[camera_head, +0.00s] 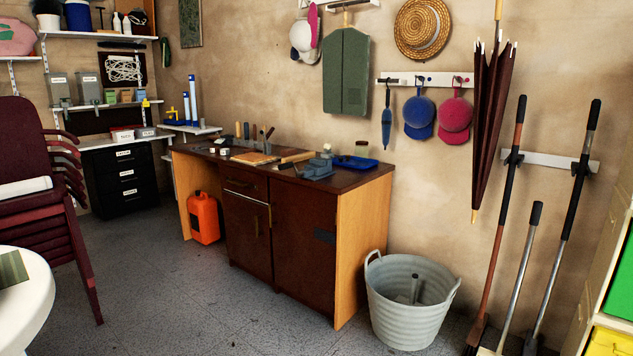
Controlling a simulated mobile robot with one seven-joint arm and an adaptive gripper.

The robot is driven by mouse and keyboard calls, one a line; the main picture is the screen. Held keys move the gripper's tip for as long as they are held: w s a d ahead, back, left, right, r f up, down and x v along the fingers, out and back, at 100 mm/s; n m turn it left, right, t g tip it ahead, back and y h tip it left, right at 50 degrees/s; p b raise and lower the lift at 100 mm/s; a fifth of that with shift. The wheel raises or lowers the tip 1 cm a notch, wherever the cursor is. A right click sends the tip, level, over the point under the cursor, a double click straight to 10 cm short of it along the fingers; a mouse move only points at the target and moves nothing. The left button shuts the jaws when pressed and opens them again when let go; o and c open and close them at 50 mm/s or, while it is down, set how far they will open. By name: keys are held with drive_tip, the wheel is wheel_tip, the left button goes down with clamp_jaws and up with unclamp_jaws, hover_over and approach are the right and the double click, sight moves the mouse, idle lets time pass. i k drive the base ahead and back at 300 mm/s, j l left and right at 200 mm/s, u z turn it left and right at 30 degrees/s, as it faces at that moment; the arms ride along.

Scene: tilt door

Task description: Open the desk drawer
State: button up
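A dark brown wooden desk (367,186) with light wood sides stands against the wall in the middle of the head view. Its drawer (246,182) is at the upper left of the cabinet, just under the desktop, and looks closed. My gripper is not in view.
Grey floor (190,300) in front of the desk is clear. Stacked dark red chairs (30,150) and a white round table (30,300) stand at left. A grey tub (408,318) stands right of the desk. An orange canister (203,219) is under the desk's left part. Tools crowd the desktop.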

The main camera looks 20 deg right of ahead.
sight(240, 181)
drive_tip(key=z, duration=0.2)
drive_tip(key=i, duration=3.5)
drive_tip(key=j, duration=0.1)
